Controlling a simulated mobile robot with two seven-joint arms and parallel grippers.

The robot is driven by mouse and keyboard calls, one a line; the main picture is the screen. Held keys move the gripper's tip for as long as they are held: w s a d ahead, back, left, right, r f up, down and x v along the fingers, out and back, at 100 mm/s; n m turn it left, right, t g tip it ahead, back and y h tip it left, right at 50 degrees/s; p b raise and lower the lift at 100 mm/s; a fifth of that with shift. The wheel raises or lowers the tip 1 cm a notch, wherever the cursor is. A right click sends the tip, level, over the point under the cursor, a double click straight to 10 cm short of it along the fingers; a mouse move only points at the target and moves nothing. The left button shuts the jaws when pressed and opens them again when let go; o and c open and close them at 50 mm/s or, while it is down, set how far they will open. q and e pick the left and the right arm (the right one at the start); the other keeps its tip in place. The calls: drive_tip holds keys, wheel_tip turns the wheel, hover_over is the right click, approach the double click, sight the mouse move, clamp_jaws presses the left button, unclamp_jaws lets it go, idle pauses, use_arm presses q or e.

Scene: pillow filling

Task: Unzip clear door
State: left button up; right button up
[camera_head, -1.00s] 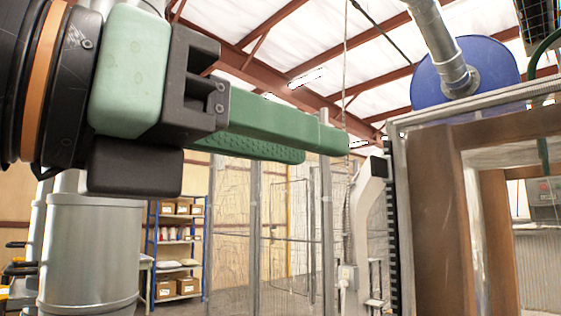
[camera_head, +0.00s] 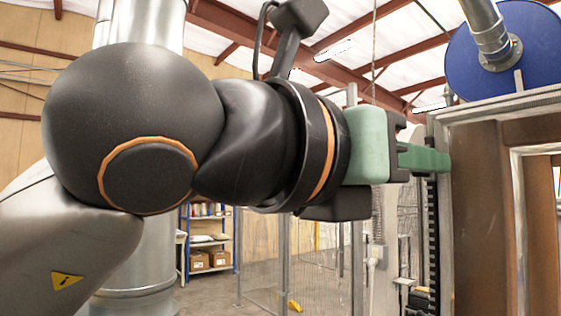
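My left gripper (camera_head: 432,159) reaches in from the left with its green fingers pointing right. The fingertips overlap the left edge of the door frame in the picture; I cannot tell if they touch it. One finger mostly hides the other, so the gap between them does not show. The grey-metal-edged frame (camera_head: 446,215) stands at the right, with a brown panel (camera_head: 484,215) and a paler, see-through-looking part beyond it. A black toothed strip (camera_head: 433,250) runs down the frame's left edge, below the fingers. No zip pull is clearly visible. My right gripper is out of view.
A blue round disc with a grey pipe (camera_head: 497,50) sits above the frame. A wire-mesh fence (camera_head: 315,260) and a shelf with boxes (camera_head: 210,260) stand behind my arm. A yellow object (camera_head: 294,306) lies on the floor.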

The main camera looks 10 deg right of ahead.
use_arm(q)
clamp_jaws()
idle(1.2)
